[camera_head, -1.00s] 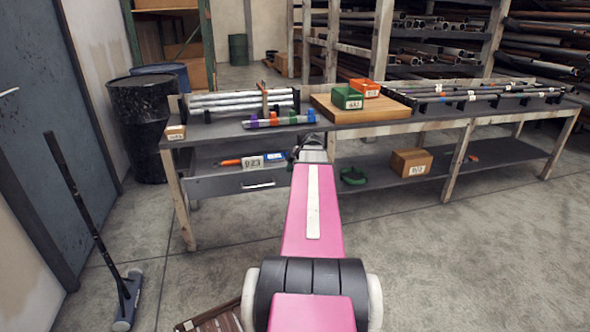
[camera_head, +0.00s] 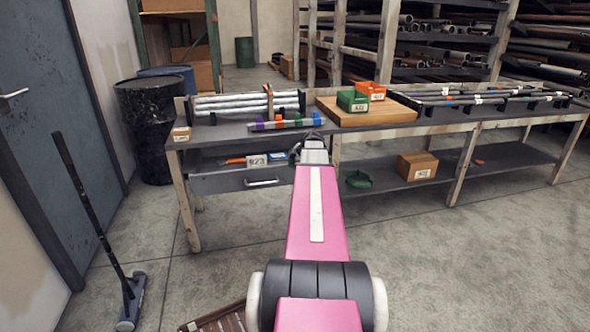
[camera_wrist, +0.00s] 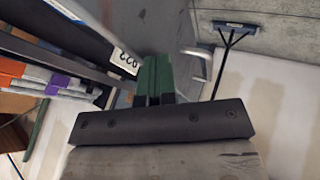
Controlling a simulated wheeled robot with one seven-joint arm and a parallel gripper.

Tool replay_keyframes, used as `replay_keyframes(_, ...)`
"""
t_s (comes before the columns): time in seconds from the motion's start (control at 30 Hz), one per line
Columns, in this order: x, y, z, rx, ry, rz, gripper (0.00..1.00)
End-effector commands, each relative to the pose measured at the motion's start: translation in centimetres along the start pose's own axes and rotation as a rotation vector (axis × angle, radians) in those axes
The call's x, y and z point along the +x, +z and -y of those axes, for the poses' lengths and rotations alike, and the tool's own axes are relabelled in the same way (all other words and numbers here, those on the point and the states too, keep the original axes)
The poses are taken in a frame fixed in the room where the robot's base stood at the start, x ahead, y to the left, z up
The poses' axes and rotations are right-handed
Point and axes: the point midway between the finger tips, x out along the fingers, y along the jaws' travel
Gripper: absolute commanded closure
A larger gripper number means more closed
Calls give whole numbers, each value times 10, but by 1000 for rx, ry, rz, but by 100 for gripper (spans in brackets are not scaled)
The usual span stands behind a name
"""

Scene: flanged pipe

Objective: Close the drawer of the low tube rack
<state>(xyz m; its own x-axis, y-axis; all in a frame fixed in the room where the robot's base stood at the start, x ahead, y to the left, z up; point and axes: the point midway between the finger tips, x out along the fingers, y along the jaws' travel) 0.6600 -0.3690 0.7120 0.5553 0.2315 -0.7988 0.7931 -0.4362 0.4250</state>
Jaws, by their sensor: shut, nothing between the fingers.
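The low tube rack is a grey bench with wooden legs (camera_head: 182,200). Its grey drawer (camera_head: 225,184), with a pale bar handle (camera_head: 262,182), sits under the left end of the top. The drawer stands open, and a labelled box and an orange-handled tool show inside it. My gripper (camera_head: 297,152) is at the drawer's right end, partly hidden by my pink arm. In the wrist view my green fingers (camera_wrist: 154,65) are shut and empty, beside a dark edge with a numbered label (camera_wrist: 125,60). I cannot tell whether they touch the drawer.
Metal tubes (camera_head: 245,102) and coloured pieces (camera_head: 285,122) lie on the bench top. Green (camera_head: 352,101) and orange bins (camera_head: 371,91) stand on a wooden board. A carton (camera_head: 415,166) is on the lower shelf. A broom (camera_head: 130,300) stands at left.

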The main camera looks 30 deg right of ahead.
Motion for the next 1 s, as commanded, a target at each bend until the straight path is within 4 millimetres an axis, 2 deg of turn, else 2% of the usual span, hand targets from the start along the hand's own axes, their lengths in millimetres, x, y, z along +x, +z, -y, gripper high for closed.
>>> replay_keyframes(0.03,9,2,-17,-1,0,-1,100)
replay_keyframes(0.2,32,2,-59,-2,0,0,100)
replay_keyframes(0.6,79,1,-149,-1,0,0,100)
replay_keyframes(0.8,94,1,-177,0,1,0,100)
replay_keyframes(1.0,102,1,-192,0,1,0,100)
